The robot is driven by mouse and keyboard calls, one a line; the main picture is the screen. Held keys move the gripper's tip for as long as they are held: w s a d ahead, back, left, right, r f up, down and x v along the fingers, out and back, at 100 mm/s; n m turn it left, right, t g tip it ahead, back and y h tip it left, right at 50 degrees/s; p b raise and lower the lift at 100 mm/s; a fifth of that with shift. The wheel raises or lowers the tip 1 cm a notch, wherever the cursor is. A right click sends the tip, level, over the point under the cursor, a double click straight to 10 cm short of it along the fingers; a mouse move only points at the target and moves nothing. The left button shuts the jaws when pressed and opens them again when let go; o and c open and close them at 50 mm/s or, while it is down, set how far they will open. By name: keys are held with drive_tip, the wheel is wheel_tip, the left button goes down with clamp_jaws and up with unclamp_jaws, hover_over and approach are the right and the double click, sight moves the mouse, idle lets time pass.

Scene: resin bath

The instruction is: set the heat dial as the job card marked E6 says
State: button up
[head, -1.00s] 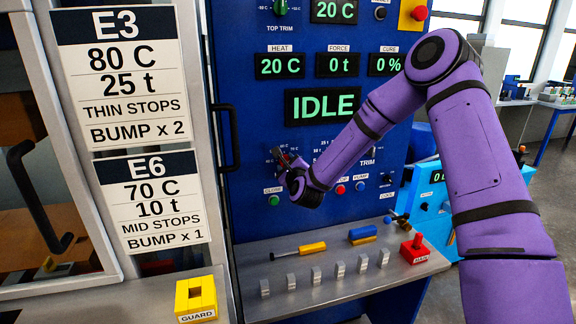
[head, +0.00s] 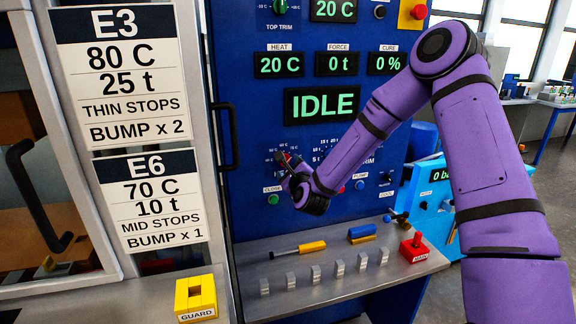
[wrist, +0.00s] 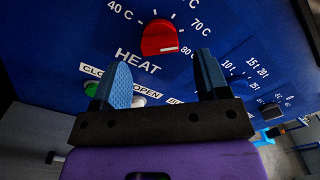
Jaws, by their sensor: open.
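The E6 job card (head: 150,200) at left in the head view reads 70 C, 10 t, MID STOPS, BUMP x 1. The heat dial (wrist: 159,37) is a red knob above the word HEAT in the wrist view, with 40 C, 70 C and 80 C readable around it. A pale line shows on its lower face; I cannot tell its exact setting. My gripper (wrist: 162,78) is open and empty, its blue fingers apart and below the dial in the picture. In the head view my gripper (head: 288,164) is at the panel and largely hides the dial.
The HEAT display (head: 280,65) reads 20 C and the status display (head: 322,104) reads IDLE. Push buttons sit below the dial, including a green one (head: 273,199). A shelf below holds a yellow-handled tool (head: 312,247), metal blocks and a red MAIN switch (head: 414,248).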

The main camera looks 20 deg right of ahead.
drive_tip(key=s, duration=0.7)
idle(0.3)
drive_tip(key=s+r+n+g+y, duration=0.1)
drive_tip(key=s+r+n+g, duration=0.6)
drive_tip(key=s+r+n, duration=0.75)
drive_tip(key=s+d+r+n+g, duration=0.1)
drive_tip(key=s+n, duration=0.3)
drive_tip(key=s, duration=0.4)
drive_tip(key=s+d+r+n+g, duration=0.2)
drive_tip(key=s+d+n+g, duration=0.1)
drive_tip(key=s, duration=0.5)
drive_tip(key=s+d+r+n+g+h, duration=0.1)
drive_tip(key=s+d+r+n, duration=0.1)
drive_tip(key=s+n, duration=0.3)
drive_tip(key=s, duration=0.2)
drive_tip(key=shift+s+d+r+g, duration=0.25)
drive_tip(key=shift+s+d+g, duration=0.05)
drive_tip(key=shift+s+g, duration=0.1)
